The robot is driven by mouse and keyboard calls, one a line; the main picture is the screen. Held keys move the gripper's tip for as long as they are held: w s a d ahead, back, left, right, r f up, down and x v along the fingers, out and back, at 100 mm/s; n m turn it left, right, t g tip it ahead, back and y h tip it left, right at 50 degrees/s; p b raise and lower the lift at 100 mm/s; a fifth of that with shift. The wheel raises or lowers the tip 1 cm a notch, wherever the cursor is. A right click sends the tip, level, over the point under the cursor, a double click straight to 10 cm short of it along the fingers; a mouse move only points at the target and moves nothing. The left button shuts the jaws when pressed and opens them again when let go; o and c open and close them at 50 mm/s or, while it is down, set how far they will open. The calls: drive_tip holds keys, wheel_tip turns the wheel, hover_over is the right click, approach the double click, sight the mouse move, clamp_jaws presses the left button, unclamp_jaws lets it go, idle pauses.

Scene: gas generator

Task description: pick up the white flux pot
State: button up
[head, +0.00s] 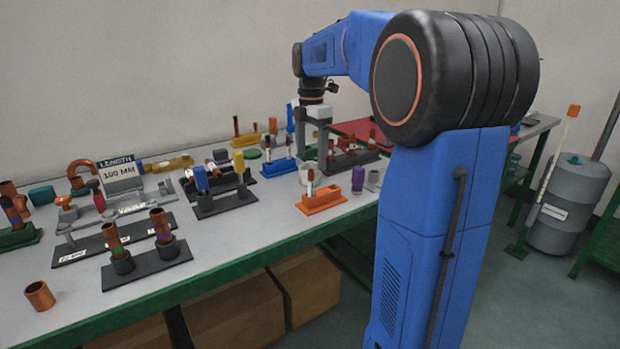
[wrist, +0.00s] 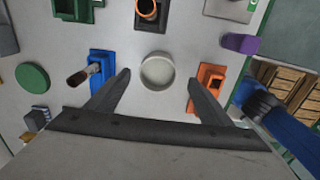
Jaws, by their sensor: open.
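The white flux pot (wrist: 157,71) is a small round open cup standing on the table. In the wrist view it shows just beyond and between my fingertips. It also shows in the head view (head: 305,173), partly hidden behind an orange stand. My gripper (wrist: 158,76) is open and empty, pointing down above the pot with a finger toward either side. In the head view my gripper (head: 313,158) hangs over the table among the stands. I cannot tell its exact height above the pot.
A blue stand (wrist: 103,68) with a copper-topped piece is left of the pot, close to a finger. An orange stand (wrist: 207,75) is close on the right. A dark stand (wrist: 148,12) lies beyond. A purple cylinder (wrist: 240,43) and green disc (wrist: 33,77) stand farther out.

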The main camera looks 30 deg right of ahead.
drive_tip(key=shift+w+f, duration=0.2)
drive_tip(key=shift+f, duration=2.4)
drive_tip(key=c, duration=1.2)
drive_tip(key=shift+c, duration=0.2)
